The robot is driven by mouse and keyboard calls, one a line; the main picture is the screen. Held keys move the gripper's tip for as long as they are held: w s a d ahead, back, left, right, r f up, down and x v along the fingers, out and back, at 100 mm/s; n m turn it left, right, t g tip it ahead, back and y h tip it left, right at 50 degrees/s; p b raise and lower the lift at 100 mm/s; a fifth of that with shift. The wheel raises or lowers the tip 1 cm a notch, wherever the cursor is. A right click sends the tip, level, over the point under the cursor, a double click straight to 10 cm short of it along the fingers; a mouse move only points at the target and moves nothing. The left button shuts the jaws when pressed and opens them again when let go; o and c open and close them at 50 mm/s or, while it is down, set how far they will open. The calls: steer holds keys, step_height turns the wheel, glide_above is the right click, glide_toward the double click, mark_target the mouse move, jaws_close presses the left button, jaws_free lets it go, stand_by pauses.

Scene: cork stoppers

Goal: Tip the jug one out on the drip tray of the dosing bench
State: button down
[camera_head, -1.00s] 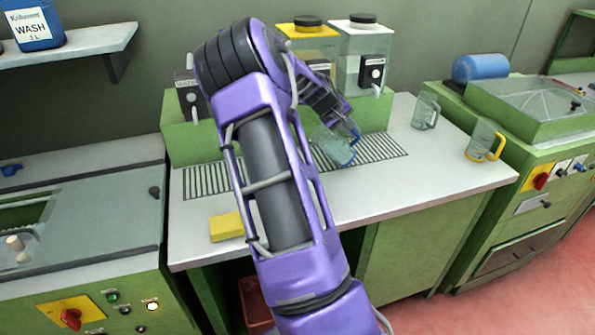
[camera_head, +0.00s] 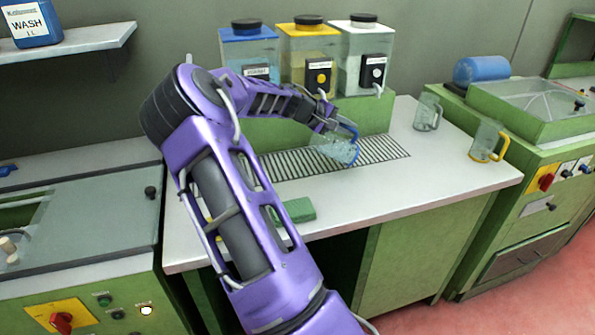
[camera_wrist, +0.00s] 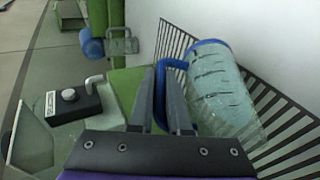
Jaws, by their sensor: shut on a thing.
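A clear jug with a blue handle (camera_head: 335,151) is over the slatted drip tray (camera_head: 385,150) of the dosing bench (camera_head: 430,175). My gripper (camera_head: 337,124) is shut on the blue handle, and my arm reaches in from the left. The jug is strongly tilted, nearly on its side. In the wrist view the handle (camera_wrist: 160,75) sits between my two fingers (camera_wrist: 160,95). There the jug (camera_wrist: 222,92) shows graduation marks and a blue band at its far end, with the tray slats behind it. I cannot tell whether liquid is in it, or whether it touches the tray.
Blue-, yellow- and white-topped tanks (camera_head: 308,55) with taps stand behind the tray. A plain jug (camera_head: 427,112) stands on the bench's right side, and a yellow-handled jug (camera_head: 487,142) near its right edge. A green sponge (camera_head: 298,210) lies at the front. The bench's front right is clear.

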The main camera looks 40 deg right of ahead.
steer(key=shift+a, duration=0.1)
steer(key=shift+w+a+h+b, duration=0.15)
steer(key=shift+w+h+b, duration=0.05)
steer(key=shift+h+b, duration=0.25)
steer(key=shift+w+a+n+g+h+b, duration=0.2)
steer(key=shift+a+n+g+h+b, duration=0.15)
steer(key=shift+b, duration=0.25)
stand_by(0.4)
steer(key=shift+w+a+n+g+h+b, duration=0.15)
steer(key=shift+w+a+h+b, duration=0.3)
steer(key=shift+a+b, duration=0.15)
steer(key=shift+w+a+n+g+h+b, duration=0.1)
steer(key=shift+w+a+h+b, duration=0.3)
steer(key=shift+a, duration=0.3)
steer(key=shift+w+a+f+h+b, duration=0.25)
steer(key=shift+w+a+h+b, duration=0.1)
steer(key=shift+a+h+b, duration=0.4)
stand_by(0.3)
